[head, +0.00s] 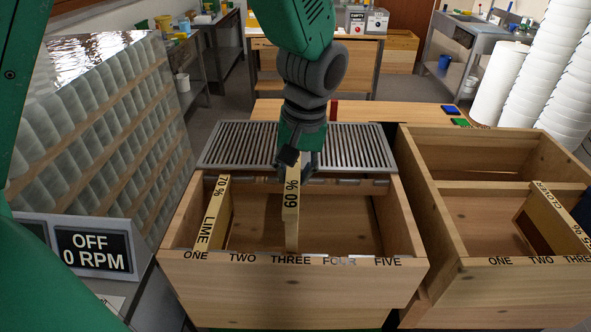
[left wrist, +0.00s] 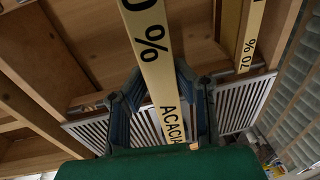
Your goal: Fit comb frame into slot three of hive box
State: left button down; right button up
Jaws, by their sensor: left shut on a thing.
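The hive box (head: 300,285) stands at centre, its front rim marked ONE to FIVE. The comb frame (head: 291,200), its pale top bar marked 60 %, is in my left gripper (head: 297,168); the left wrist view shows ACACIA on the same bar (left wrist: 155,65). My left gripper is shut on the bar toward the back of the box, and its fingers also show in the left wrist view (left wrist: 160,100). The frame's near end lines up roughly with label THREE; I cannot tell whether it rests on the rim. Another frame (head: 215,215), LIME 70 %, sits at slot one.
A metal grille (head: 350,145) lies behind the box opening. A second wooden box (head: 480,170) stands at right with a frame (head: 555,220) in it. A panel reading OFF 0 RPM (head: 93,250) is at left. Slots two, four and five look empty.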

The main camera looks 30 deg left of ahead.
pick_arm(q)
jog(key=shift+f+b, duration=2.5)
jog(key=shift+f, duration=3.25)
jog(key=c, duration=1.3)
grip_release()
jog(key=shift+r, duration=0.35)
jog(key=r, duration=0.3)
jog(key=d+r, duration=0.1)
jog(key=r, duration=0.7)
jog(key=shift+w+d, duration=0.1)
jog(key=shift+d, duration=0.3)
